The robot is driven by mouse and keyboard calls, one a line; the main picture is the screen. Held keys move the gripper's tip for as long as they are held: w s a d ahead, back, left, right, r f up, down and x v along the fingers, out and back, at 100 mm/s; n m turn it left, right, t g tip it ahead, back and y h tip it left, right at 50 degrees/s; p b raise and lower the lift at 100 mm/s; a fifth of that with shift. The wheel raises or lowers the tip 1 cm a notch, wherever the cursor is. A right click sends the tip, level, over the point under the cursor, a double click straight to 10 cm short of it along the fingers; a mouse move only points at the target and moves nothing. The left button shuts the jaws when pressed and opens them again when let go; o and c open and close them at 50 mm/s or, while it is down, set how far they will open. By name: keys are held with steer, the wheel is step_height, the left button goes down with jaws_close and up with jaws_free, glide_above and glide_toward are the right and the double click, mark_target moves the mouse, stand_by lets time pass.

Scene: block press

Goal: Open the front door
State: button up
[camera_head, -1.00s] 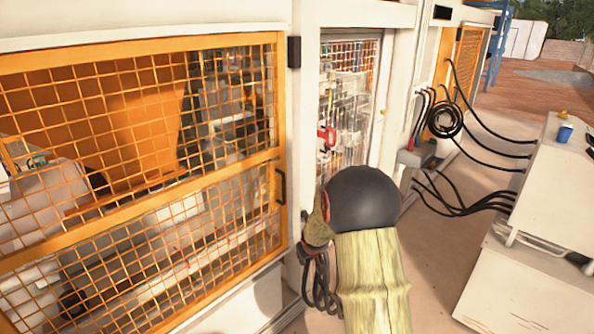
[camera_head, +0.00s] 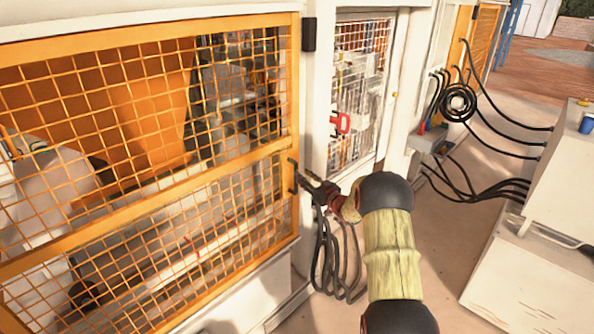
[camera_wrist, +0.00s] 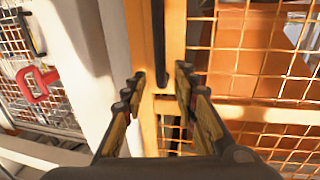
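The front door (camera_head: 150,235) is an orange-framed mesh panel filling the left of the head view, and it looks shut. Its black bar handle (camera_head: 293,176) is upright on the right edge of the frame. In the wrist view the handle (camera_wrist: 159,45) appears at the top middle, on the orange frame (camera_wrist: 174,30). My gripper (camera_head: 308,178) is right beside the handle. In the wrist view my gripper (camera_wrist: 158,88) is open, with one finger on each side of the handle's line and visible gaps. I cannot tell whether the handle's lower end is within finger depth.
A second mesh door with a red handle (camera_head: 340,123) is right of a white post (camera_head: 318,80). Black cables hang below my wrist. A white cabinet (camera_head: 560,180) with hoses (camera_head: 465,205) stands at the right. Paved floor (camera_head: 450,260) is free between them.

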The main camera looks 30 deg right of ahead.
steer(key=w, duration=0.4)
steer(key=w+a, duration=0.1)
steer(key=shift+w, duration=0.4)
steer(key=shift+c, duration=1.2)
jaws_close()
